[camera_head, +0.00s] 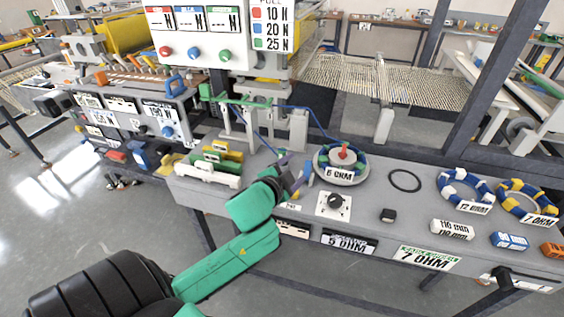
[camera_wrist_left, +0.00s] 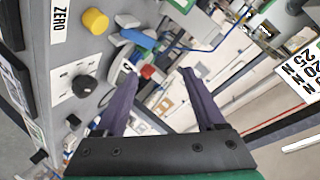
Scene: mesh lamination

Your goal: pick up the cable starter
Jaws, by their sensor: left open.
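My left gripper (camera_head: 295,172) is above the grey bench near its front edge, with its two purple fingers apart. The fingers also show in the left wrist view (camera_wrist_left: 159,76) with nothing clamped between them. I cannot tell for sure which part is the cable starter. A round holder labelled 6 OHM (camera_head: 343,176), with a blue cable coil and a red knob (camera_head: 343,152), stands just right of the gripper.
A white rack with coloured blocks (camera_head: 207,174) stands left of the gripper.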

